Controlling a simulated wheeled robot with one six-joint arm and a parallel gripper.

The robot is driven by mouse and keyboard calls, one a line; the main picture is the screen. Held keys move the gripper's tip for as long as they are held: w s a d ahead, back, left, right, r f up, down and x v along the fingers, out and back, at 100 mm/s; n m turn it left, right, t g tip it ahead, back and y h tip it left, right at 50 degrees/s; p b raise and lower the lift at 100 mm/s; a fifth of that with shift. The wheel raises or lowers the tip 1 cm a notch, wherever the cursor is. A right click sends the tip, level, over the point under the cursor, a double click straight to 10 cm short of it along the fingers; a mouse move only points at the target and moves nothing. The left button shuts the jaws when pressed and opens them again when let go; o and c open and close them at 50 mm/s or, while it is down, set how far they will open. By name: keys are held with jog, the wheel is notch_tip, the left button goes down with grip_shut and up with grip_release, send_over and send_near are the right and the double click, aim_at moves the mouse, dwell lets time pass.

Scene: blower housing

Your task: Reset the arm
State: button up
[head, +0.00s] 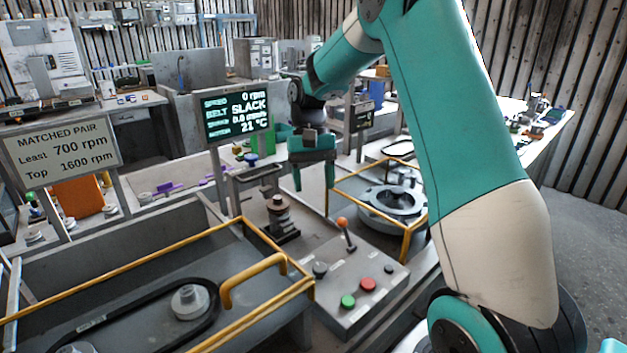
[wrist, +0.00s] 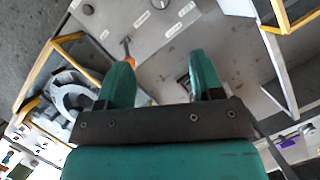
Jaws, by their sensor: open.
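My gripper (head: 313,176) is open and empty, pointing down above the far end of the control box (head: 341,252). In the wrist view its two teal fingers (wrist: 163,82) stand apart with nothing between them. My teal and white arm bends across the head view from the lower right up over the machine. The control box carries an orange-knobbed lever (head: 344,229), a green button (head: 348,302), a red button (head: 368,284) and a dark knob (head: 320,270). The lever also shows in the wrist view (wrist: 127,49), beyond the left finger.
A screen (head: 237,116) reads 0 rpm, SLACK, 21 °C. A sign (head: 64,150) reads Matched pair, Least 700 rpm, Top 1600 rpm. A yellow-framed guard (head: 256,272) stands over a belt and pulley (head: 190,302). A blower housing (head: 393,202) sits behind yellow rails.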

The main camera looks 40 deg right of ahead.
jog(key=s+a+r+n+t, duration=0.1)
jog(key=s+a+r+n, duration=0.25)
jog(key=a, duration=0.35)
jog(key=s+a+r+n+t, duration=0.1)
jog(key=s+a+r+n, duration=0.15)
jog(key=s+a, duration=0.4)
jog(key=s+a+n+t+y, duration=0.1)
jog(key=s+a+n+y, duration=0.1)
jog(key=s+a+n, duration=0.4)
jog(key=s+a, duration=0.4)
jog(key=s, duration=0.3)
jog(key=shift+a+f+n+t, duration=0.15)
jog(key=shift+a+n+t, duration=0.25)
